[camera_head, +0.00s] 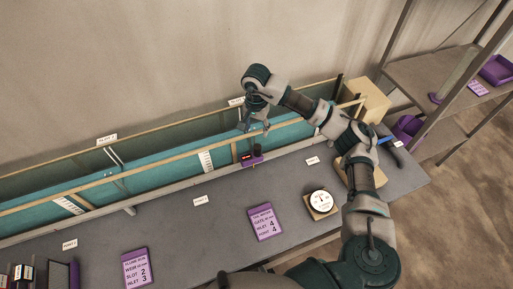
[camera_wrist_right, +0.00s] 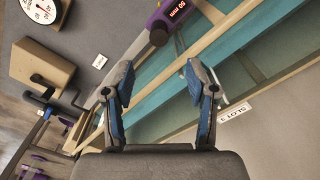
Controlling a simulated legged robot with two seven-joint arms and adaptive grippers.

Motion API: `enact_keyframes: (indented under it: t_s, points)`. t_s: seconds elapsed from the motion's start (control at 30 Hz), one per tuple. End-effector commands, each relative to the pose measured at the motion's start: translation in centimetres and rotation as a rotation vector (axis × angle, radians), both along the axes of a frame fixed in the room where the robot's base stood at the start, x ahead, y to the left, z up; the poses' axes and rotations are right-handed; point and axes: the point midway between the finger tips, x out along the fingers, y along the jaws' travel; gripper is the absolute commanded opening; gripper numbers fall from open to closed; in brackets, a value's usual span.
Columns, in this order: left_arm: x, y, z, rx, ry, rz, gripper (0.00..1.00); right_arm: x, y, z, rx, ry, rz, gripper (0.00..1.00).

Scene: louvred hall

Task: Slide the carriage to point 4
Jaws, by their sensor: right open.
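The carriage (camera_head: 250,160), a purple base with a dark body and a lit red readout, sits on the near rail of the long teal flume (camera_head: 150,184). In the right wrist view the carriage (camera_wrist_right: 160,28) is at the top, its readout showing 50 mm. My right gripper (camera_head: 255,127) is open and empty, above the flume and just behind the carriage, not touching it. Its two fingers also show apart in the wrist view (camera_wrist_right: 160,75). A small white label (camera_head: 312,160) lies on the table right of the carriage; its text is too small to read. My left gripper is out of view.
Other small labels (camera_head: 200,201) lie along the table (camera_head: 190,235). A purple card (camera_head: 265,222) reads inlet 4, point 4; another (camera_head: 136,267) stands left. A round dial (camera_head: 320,201) is near the right end. A tan block (camera_head: 365,100) and shelves (camera_head: 425,72) stand beyond.

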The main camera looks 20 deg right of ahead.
Motion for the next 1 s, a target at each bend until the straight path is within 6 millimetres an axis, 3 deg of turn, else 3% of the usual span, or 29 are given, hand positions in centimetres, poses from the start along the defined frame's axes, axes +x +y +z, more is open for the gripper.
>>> enact_keyframes:
  t_s: [0.3, 0.5, 0.7, 0.97, 1.0]
  points:
    - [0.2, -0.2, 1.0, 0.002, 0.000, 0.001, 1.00, -0.2, -0.3, -7.8, 0.005, 0.005, -0.001, 0.57]
    - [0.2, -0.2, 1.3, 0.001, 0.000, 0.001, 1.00, -0.1, -0.2, -11.3, 0.005, 0.003, 0.000, 0.57]
    - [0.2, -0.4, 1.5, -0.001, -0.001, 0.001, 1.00, -0.1, 0.0, -12.8, 0.005, 0.000, 0.001, 0.57]
    - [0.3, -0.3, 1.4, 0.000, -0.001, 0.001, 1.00, 0.0, -0.1, -12.9, 0.005, 0.000, 0.001, 0.57]
    - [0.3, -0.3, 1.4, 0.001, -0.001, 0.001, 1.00, 0.0, -0.1, -12.9, 0.006, 0.000, 0.000, 0.52]
